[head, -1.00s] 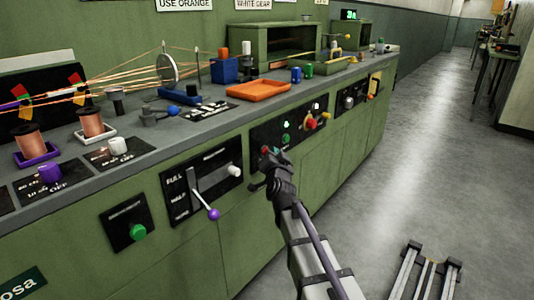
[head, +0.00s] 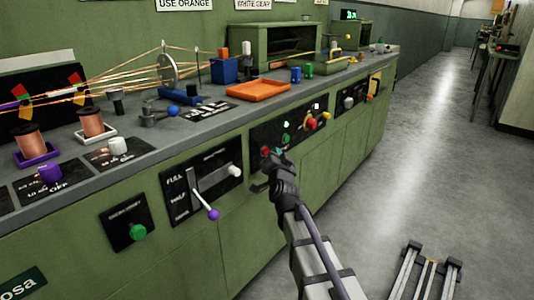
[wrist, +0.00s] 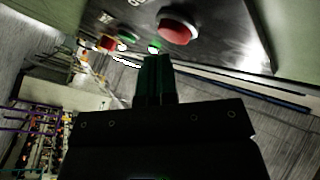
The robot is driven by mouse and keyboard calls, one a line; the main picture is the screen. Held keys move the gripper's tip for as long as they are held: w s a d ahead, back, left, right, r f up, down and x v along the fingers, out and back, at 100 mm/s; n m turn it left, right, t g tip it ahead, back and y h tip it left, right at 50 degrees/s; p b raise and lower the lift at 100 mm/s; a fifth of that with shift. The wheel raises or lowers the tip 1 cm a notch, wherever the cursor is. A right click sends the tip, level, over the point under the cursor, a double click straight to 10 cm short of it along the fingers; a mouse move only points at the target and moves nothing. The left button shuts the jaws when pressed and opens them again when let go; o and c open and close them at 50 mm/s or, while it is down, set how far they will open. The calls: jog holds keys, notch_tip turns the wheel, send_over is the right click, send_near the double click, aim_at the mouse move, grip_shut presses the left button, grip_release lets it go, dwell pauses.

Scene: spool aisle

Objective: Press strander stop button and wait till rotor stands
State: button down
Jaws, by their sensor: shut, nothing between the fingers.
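A red button (head: 265,152) sits at the left end of a black control panel (head: 260,134) on the green bench front. In the wrist view a large red button (wrist: 177,27) shows just beyond and right of my fingertips, apart from them. My gripper (head: 279,157) is in front of that panel. Its fingers (wrist: 153,62) are shut and empty. The strander rotor, a grey disc (head: 167,71) with orange strands through it, stands upright on the bench top; I cannot tell whether it turns.
Green lamps (head: 287,126) and a red-and-yellow control (head: 311,123) are on the same panel. To the left are a lever with a purple knob (head: 213,215) and a green button (head: 139,232). An orange tray (head: 258,91) lies on the bench. The aisle floor at right is mostly clear.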

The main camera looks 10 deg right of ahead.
jog(key=s+d, duration=0.4)
jog(key=shift+s, duration=0.15)
dwell(0.4)
